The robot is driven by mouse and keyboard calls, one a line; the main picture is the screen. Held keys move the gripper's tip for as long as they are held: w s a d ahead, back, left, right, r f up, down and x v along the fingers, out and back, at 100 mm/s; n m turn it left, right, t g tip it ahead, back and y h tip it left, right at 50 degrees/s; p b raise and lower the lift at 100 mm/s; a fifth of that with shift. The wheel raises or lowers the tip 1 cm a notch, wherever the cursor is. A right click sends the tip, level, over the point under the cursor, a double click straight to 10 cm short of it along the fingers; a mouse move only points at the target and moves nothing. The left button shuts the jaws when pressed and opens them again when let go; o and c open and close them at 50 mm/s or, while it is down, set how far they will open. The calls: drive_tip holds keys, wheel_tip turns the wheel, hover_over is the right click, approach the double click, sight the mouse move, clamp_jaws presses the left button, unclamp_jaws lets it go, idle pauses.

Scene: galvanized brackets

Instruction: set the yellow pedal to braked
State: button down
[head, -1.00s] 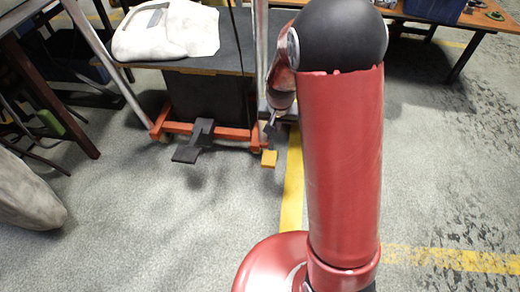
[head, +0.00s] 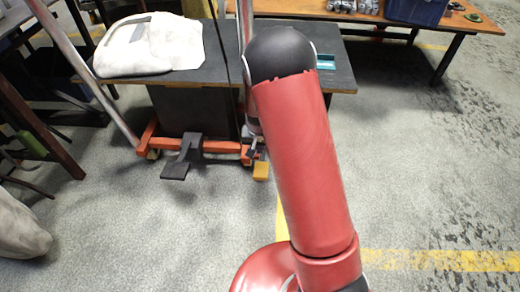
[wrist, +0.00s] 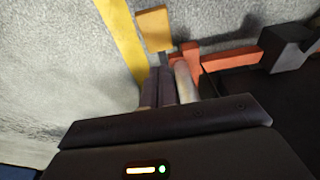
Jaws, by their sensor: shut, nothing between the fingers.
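The yellow pedal (head: 261,171) is a small flat plate low by the right end of the orange base frame of a dark cart. In the wrist view the yellow pedal (wrist: 153,28) lies just past my fingertips, on a short dark arm. My gripper (head: 252,154) is low, just above and slightly left of the pedal in the head view, partly hidden by my arm. In the wrist view my gripper (wrist: 158,72) is shut and empty, pointing toward the pedal. I cannot tell whether the fingertips touch the pedal's arm.
A black pedal (head: 177,168) sits left on the same orange frame (head: 215,146). The cart's dark top (head: 225,75) carries a pale cloth-like cover (head: 150,45). A wooden table (head: 470,22) stands at back right. The floor to the right is clear, with yellow lines (head: 440,260).

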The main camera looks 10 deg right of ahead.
drive_tip(key=b, duration=0.1)
approach(260, 169)
drive_tip(key=f, duration=0.3)
drive_tip(key=w+f, duration=0.1)
drive_tip(key=f, duration=0.1)
drive_tip(key=shift+d, duration=0.25)
drive_tip(key=shift+f, duration=0.5)
drive_tip(key=shift+a, duration=0.15)
